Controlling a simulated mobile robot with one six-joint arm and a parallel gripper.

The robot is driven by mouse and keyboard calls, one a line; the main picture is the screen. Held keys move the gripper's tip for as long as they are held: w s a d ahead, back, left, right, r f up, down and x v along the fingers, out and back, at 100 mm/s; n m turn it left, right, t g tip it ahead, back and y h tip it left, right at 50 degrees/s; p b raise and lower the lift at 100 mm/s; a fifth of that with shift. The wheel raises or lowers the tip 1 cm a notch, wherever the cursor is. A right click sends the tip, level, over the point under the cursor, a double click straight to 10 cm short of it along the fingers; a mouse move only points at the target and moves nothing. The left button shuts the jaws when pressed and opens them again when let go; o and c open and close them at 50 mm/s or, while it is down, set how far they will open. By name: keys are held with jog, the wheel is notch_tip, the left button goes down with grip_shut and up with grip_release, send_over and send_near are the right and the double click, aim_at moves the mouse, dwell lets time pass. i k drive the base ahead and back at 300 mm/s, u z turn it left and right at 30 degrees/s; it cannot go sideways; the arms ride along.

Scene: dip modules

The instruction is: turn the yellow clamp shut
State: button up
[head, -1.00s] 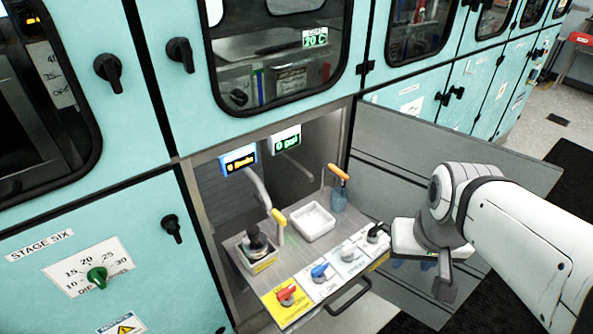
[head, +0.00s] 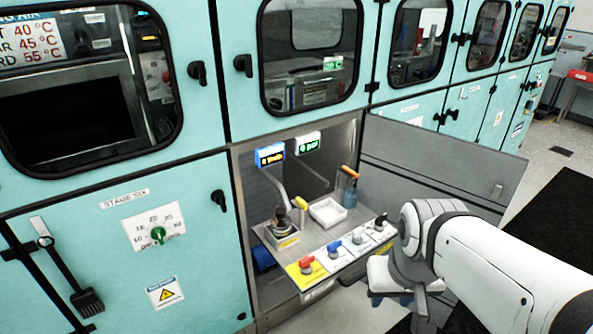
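The yellow clamp (head: 300,203) is a small yellow-tipped lever at the back left of the pull-out tray. It stands beside a dark round-topped part (head: 281,226) on a small square base. My gripper (head: 392,297) is at the lower right, in front of the tray's right end and well apart from the clamp. Its fingers are small and partly hidden by its own body, so I cannot tell how far apart they are.
The tray (head: 265,236) carries a white dish (head: 328,212), an orange-topped lever (head: 350,172) and a front row of coloured knobs, red (head: 306,265) at the left. An open grey door (head: 440,165) stands behind my arm. Teal cabinets (head: 110,220) flank the opening.

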aim_at(299, 203)
jog(key=i, duration=1)
jog(key=u, duration=0.05)
